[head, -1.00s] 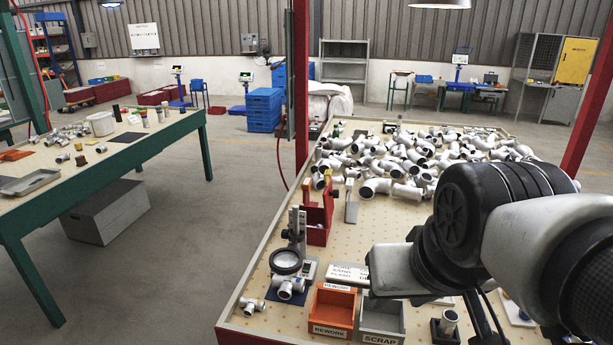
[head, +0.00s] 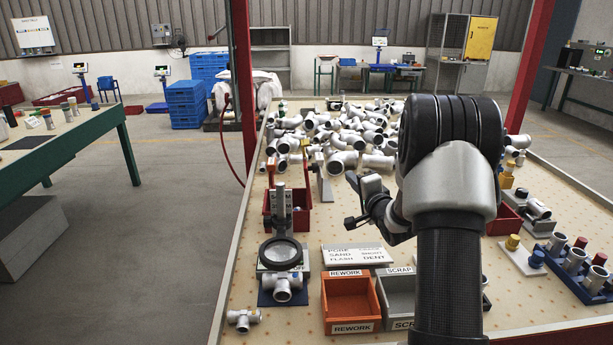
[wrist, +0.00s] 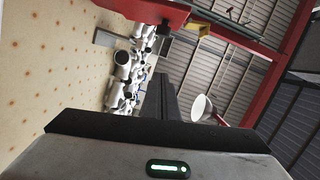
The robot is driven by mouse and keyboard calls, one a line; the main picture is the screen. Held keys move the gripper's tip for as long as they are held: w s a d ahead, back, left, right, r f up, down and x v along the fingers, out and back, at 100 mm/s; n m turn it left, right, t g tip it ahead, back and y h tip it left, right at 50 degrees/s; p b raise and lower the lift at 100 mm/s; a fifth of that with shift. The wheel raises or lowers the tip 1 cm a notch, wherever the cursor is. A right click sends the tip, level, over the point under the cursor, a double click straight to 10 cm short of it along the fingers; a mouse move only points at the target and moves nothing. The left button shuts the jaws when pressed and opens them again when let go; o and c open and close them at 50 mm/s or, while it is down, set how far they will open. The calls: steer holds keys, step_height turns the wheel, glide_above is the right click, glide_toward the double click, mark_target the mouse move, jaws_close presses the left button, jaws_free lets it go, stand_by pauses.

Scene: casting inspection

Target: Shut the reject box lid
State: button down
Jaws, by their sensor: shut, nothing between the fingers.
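The red box (head: 298,222), which I take for the reject box, stands on the bench behind the magnifier stand. A red panel (head: 304,168) stands up at its back and looks like its lid, raised. The magnifier stand partly hides the box. My gripper (head: 352,200) is to the right of the box, apart from it, partly hidden by my arm. In the wrist view my gripper's dark fingers (wrist: 165,92) are together with nothing between them. A red surface (wrist: 150,10) shows at the top of the wrist view, probably part of the box.
The magnifier stand (head: 281,252) is in front of the box. The orange rework bin (head: 350,300) and grey scrap bin (head: 397,295) are open at the front. A sign plate (head: 357,255) lies behind them. Pipe castings (head: 345,130) are heaped at the back.

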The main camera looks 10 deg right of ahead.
steer(key=w+a+f+b, duration=0.1)
steer(key=w+a, duration=0.3)
steer(key=w, duration=0.7)
steer(key=shift+a+f+m, duration=0.2)
steer(key=shift+f+m, duration=0.1)
steer(key=shift+f, duration=0.3)
steer(key=shift+w+a, duration=0.1)
steer(key=shift+a, duration=0.05)
